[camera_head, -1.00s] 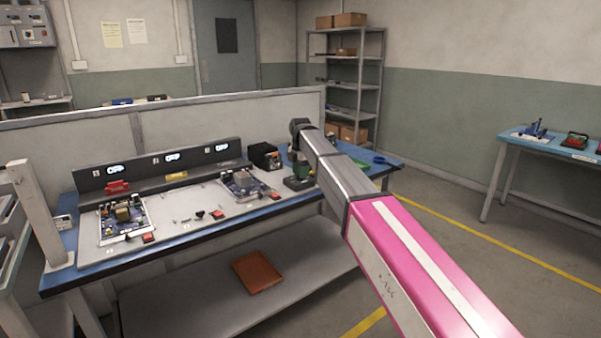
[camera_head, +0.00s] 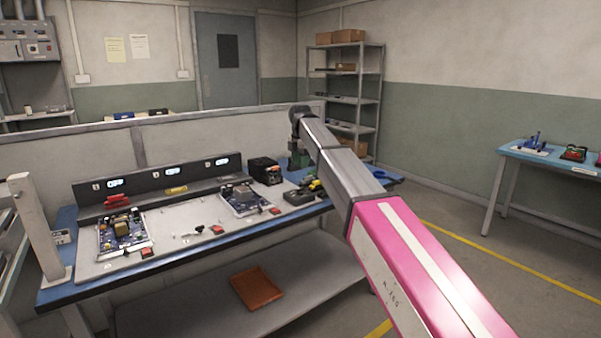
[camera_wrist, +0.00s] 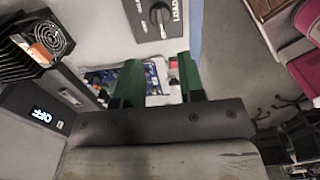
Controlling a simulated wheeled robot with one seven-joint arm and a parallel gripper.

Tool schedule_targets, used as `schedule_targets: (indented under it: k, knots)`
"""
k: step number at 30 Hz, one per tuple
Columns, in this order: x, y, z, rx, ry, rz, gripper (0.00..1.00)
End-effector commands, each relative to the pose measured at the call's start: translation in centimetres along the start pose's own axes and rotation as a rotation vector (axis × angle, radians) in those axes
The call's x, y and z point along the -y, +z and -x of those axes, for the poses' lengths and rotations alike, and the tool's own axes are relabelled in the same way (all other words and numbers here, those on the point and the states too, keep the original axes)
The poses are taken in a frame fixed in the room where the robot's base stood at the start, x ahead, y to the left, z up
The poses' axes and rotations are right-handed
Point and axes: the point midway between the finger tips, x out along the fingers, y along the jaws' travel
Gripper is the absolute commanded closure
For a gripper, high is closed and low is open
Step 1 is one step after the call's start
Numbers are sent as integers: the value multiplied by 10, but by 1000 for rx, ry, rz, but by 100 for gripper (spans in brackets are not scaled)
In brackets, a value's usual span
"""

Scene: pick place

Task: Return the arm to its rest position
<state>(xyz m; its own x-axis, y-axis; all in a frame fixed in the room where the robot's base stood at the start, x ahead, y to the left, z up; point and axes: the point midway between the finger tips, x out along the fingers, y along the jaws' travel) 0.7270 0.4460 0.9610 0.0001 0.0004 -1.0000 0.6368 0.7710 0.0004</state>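My arm extends over the right end of the blue-edged workbench (camera_head: 200,238). My gripper is mostly hidden behind the arm in the head view, where a bit of green shows below the wrist. In the wrist view my gripper (camera_wrist: 158,90) shows two green fingers spread well apart, with nothing held between them. Beyond the gap lie part of a blue circuit board (camera_wrist: 152,70) and a grey panel with a black knob marked LOAD (camera_wrist: 178,12).
Two circuit boards (camera_head: 122,230) (camera_head: 243,199) lie on the bench. A black box (camera_head: 265,170) and a yellow-and-black item (camera_head: 312,184) are near my gripper. A fan unit (camera_wrist: 40,42) is close by at left in the wrist view.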

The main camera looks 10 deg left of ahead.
Motion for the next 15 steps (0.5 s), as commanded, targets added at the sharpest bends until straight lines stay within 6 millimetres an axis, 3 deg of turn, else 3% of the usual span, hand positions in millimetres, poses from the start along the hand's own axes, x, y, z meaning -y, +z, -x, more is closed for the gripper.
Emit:
schedule_targets:
  k: [6,15]
  knots:
    - [0,0,8,0,0,0,64]
    - [6,4,0,0,-1,-24,64]
